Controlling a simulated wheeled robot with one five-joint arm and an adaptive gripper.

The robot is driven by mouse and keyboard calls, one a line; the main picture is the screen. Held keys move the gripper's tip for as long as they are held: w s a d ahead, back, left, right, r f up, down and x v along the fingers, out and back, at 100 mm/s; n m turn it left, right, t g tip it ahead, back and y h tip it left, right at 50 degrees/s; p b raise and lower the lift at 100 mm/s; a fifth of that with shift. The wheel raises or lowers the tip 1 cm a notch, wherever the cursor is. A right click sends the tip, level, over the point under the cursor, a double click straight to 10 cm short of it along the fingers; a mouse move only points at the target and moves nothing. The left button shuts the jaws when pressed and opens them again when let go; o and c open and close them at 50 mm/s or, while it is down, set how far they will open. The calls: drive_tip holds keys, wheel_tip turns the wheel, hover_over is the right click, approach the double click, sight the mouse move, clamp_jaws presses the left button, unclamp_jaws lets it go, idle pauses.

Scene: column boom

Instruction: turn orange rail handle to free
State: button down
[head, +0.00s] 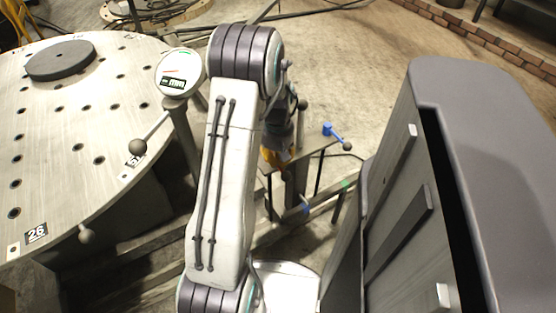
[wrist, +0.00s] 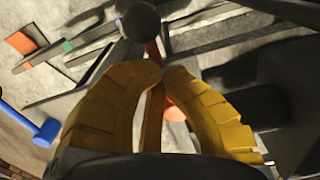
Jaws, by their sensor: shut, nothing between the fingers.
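My gripper (wrist: 164,72) has yellow fingers with their tips together, and nothing shows between them. In the head view a little yellow of my gripper (head: 273,158) shows beside my arm, which hides most of it. In the wrist view a dark ball knob (wrist: 141,21) stands just beyond the fingertips. A reddish-orange stem (wrist: 153,52) runs from near the knob down behind the fingertips; I take this to be the orange rail handle. Whether the fingers touch it I cannot tell. I cannot make out the orange handle in the head view.
A blue handle with a ball end (head: 328,129) sits on the rail frame; it also shows in the wrist view (wrist: 46,132). A round perforated table (head: 100,110) with a gauge (head: 179,72) stands left. A large grey cabinet (head: 490,130) stands right.

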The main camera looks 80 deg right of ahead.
sight(265, 173)
drive_tip(key=shift+w+a+f, duration=0.1)
drive_tip(key=shift+a+f, duration=0.15)
drive_tip(key=w+m, duration=0.1)
drive_tip(key=m, duration=0.2)
drive_tip(key=w+a+m, duration=0.1)
drive_tip(key=m, duration=0.1)
drive_tip(key=w+m, duration=0.1)
drive_tip(key=m, duration=0.2)
drive_tip(key=shift+w+a+m, duration=0.15)
drive_tip(key=shift+w+m, duration=0.05)
drive_tip(key=shift+m, duration=0.1)
drive_tip(key=shift+w+d+m+p, duration=0.25)
drive_tip(key=shift+w+m, duration=0.3)
drive_tip(key=shift+m, duration=0.85)
drive_tip(key=shift+w+d+m+p, duration=0.15)
drive_tip(key=shift+w+m, duration=0.4)
drive_tip(key=shift+m, duration=0.85)
drive_tip(key=shift+w+d+m+p, duration=0.15)
drive_tip(key=shift+w+d+m, duration=0.3)
drive_tip(key=shift+m, duration=0.95)
drive_tip(key=shift+w, duration=0.15)
drive_tip(key=c, duration=2)
unclamp_jaws()
drive_tip(key=o, duration=0.8)
drive_tip(key=shift+d+r, duration=0.1)
drive_tip(key=shift+o, duration=0.2)
